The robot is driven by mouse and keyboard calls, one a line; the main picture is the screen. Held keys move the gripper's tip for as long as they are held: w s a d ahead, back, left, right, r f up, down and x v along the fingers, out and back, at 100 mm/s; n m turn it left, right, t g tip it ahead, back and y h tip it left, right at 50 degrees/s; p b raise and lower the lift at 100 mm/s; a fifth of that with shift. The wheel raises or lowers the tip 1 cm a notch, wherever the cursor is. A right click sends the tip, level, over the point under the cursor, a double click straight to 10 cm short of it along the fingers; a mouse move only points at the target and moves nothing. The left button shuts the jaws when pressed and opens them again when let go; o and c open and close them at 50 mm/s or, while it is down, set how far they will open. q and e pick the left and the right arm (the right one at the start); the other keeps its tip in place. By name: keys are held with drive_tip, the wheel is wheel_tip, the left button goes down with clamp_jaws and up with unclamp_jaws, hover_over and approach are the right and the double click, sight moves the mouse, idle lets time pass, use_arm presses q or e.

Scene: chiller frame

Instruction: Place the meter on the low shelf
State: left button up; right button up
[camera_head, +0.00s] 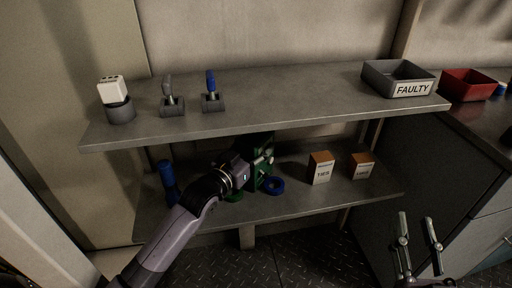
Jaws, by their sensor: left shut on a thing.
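My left gripper (262,166) reaches in over the low shelf (365,190) and is shut on a dark green object, which seems to be the meter (264,148). The gripper hides part of it, and I cannot tell whether it touches the shelf. A blue ring (274,186) lies just right of and below the gripper. A green ring (233,197) lies partly behind my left wrist. My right gripper (415,217) is open and empty, in front of the shelf at the lower right.
Two brown-and-white boxes (321,169) (362,166) stand on the low shelf's right. A blue bottle-like item (167,178) stands at its left. The upper shelf (270,103) overhangs, holding two valves (171,98) (212,94), a white-topped device (115,100) and a FAULTY bin (398,79). A red bin (467,84) is farther right.

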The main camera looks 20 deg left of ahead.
use_arm(q)
drive_tip(key=shift+r, duration=0.1)
drive_tip(key=o, duration=1.5)
drive_tip(key=shift+f, duration=0.2)
